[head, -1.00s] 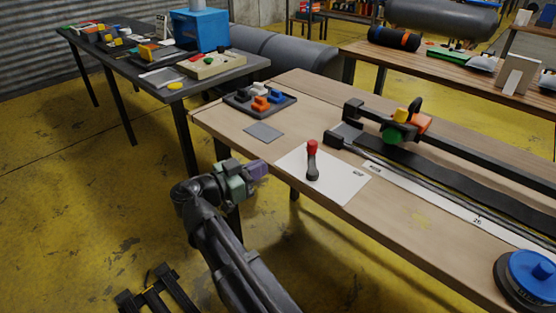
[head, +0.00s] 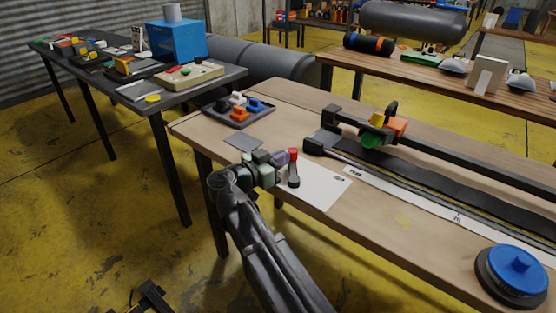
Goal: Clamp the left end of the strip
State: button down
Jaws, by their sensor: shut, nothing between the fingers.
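A long dark strip (head: 410,165) lies along the workbench, running from the upper middle toward the right edge. Its left end (head: 326,139) lies close to a black block (head: 318,146). A red-topped lever with a dark stem (head: 293,168) stands upright on a white sheet, nearer the front edge. My gripper (head: 280,160), with purplish and greenish parts, is shut and empty. In the picture it is just left of the lever; I cannot tell whether they touch. It is apart from the strip's left end.
A tray (head: 238,118) of coloured pieces and a grey square (head: 243,142) lie on the bench's left. A black rail (head: 440,150) with a yellow, orange and green carriage (head: 384,130) runs behind the strip. A blue-topped round thing (head: 515,272) stands at the front right.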

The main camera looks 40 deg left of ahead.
jog(key=shift+w+d, duration=0.25)
jog(key=shift+w, duration=0.15)
jog(key=shift+s, duration=0.15)
jog(key=a+v, duration=0.1)
jog(key=v, duration=1.2)
jog(key=shift+a, duration=0.4)
jog(key=shift+s, duration=0.15)
